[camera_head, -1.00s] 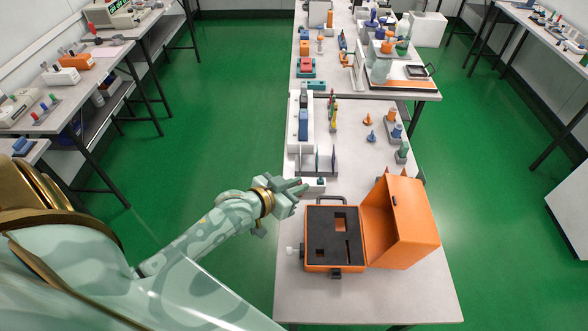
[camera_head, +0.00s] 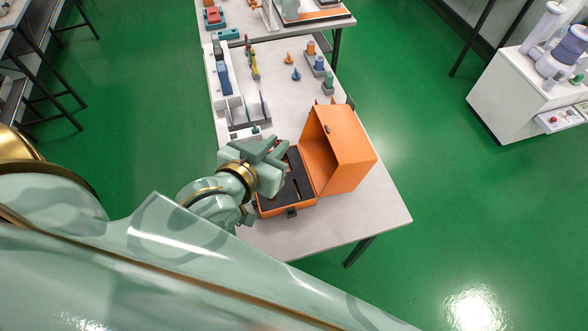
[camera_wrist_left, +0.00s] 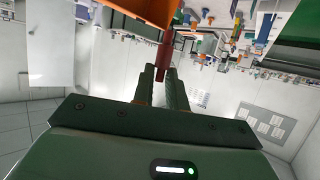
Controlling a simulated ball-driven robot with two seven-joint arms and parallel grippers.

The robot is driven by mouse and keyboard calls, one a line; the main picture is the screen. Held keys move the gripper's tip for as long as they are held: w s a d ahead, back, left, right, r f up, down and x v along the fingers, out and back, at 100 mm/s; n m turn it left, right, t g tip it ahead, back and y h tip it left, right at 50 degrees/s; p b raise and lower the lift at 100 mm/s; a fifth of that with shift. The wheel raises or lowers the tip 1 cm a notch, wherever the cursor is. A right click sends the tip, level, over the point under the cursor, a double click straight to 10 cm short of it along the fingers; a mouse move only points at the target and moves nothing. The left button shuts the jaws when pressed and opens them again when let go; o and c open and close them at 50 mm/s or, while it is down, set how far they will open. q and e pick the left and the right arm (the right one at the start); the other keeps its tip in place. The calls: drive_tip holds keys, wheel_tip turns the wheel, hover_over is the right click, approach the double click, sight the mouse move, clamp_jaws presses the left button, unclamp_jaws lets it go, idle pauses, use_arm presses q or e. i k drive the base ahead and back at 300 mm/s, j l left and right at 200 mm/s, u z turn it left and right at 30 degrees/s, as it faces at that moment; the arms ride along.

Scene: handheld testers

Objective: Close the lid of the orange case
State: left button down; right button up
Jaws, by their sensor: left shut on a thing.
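The orange case lies open on the near end of the white table, its base (camera_head: 304,204) lined with dark foam (camera_head: 297,188). Its lid (camera_head: 348,150) stands raised on the right side. My left gripper (camera_head: 281,151) is over the left back part of the base and hides some of it, its fingers pointing toward the lid. In the left wrist view the gripper (camera_wrist_left: 162,76) is shut on a narrow dark red strip (camera_wrist_left: 164,54). An orange panel (camera_wrist_left: 146,9) of the case shows just above it. I cannot tell whether the strip belongs to the lid. My right gripper is out of view.
Behind the case on the white table (camera_head: 280,80) stand a white rack (camera_head: 219,84) with a blue device and several small coloured pieces. Bare tabletop (camera_head: 368,212) lies to the right and in front of the case. A white cabinet (camera_head: 500,104) stands apart at right.

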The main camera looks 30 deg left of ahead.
sight(271, 203)
drive_tip(key=l+z, duration=0.3)
drive_tip(key=i+l+z, duration=0.15)
drive_tip(key=l+z, duration=0.2)
drive_tip(key=i+l+z, duration=0.15)
drive_tip(key=z, duration=0.15)
drive_tip(key=i+l+z, duration=0.2)
drive_tip(key=i+l, duration=0.4)
drive_tip(key=i, duration=0.15)
drive_tip(key=i+u, duration=0.2)
drive_tip(key=u, duration=0.3)
drive_tip(key=i+u, duration=0.25)
drive_tip(key=u, duration=0.2)
drive_tip(key=i+l+u, duration=0.1)
drive_tip(key=u, duration=0.4)
drive_tip(key=i+u, duration=0.15)
drive_tip(key=u, duration=0.3)
drive_tip(key=i+u, duration=0.2)
drive_tip(key=u, duration=0.2)
drive_tip(key=i+u, duration=0.15)
drive_tip(key=u, duration=0.3)
drive_tip(key=i+l+u, duration=0.15)
drive_tip(key=u, duration=0.25)
drive_tip(key=i+l+u, duration=0.15)
drive_tip(key=u, duration=0.3)
drive_tip(key=i+l+u, duration=0.1)
drive_tip(key=u, duration=0.3)
drive_tip(key=i+l+u, duration=0.2)
drive_tip(key=l+u, duration=0.2)
